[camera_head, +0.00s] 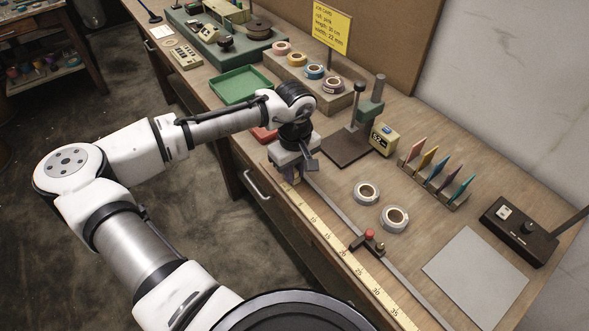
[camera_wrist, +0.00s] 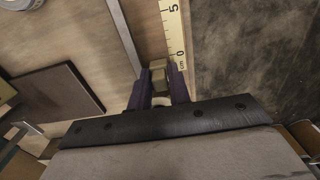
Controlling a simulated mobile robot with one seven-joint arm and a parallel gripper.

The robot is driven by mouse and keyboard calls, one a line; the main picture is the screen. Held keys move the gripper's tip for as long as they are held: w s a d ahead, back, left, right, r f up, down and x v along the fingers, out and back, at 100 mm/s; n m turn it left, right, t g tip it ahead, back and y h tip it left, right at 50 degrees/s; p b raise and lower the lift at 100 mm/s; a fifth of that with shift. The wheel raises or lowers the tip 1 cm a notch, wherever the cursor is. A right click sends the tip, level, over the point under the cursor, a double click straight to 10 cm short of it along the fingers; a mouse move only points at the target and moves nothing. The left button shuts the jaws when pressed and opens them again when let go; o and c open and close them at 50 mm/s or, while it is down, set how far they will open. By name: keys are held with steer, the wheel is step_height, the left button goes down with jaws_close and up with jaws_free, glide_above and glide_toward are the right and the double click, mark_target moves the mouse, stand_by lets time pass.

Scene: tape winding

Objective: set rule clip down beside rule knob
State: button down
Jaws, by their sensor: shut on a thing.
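My gripper (camera_head: 293,172) is over the low-number end of the yellow rule (camera_head: 333,243), near the front edge of the bench. In the wrist view my gripper (camera_wrist: 160,88) has two purple fingers shut on the rule clip (camera_wrist: 158,68), a small olive-brown block. The block appears at the zero end of the rule (camera_wrist: 174,30); I cannot tell whether it touches the rule or bench. The rule knob (camera_head: 369,234) is red and sits on a slider across the metal bar, well to the right of my gripper. It is not visible in the wrist view.
A metal bar (camera_head: 333,204) runs beside the rule. Two tape rolls (camera_head: 394,218) lie behind the knob. A dark-based stand (camera_head: 345,147) is behind my gripper, a green tray (camera_head: 240,86) to its left. A grey sheet (camera_head: 475,278) lies at right.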

mark_target(295, 170)
steer(key=shift+f, duration=0.1)
steer(key=c, duration=1.8)
jaws_free()
steer(key=shift+f, duration=0.1)
steer(key=o, duration=0.5)
step_height(295, 170, up, 12)
steer(key=b, duration=0.1)
steer(key=shift+r, duration=0.25)
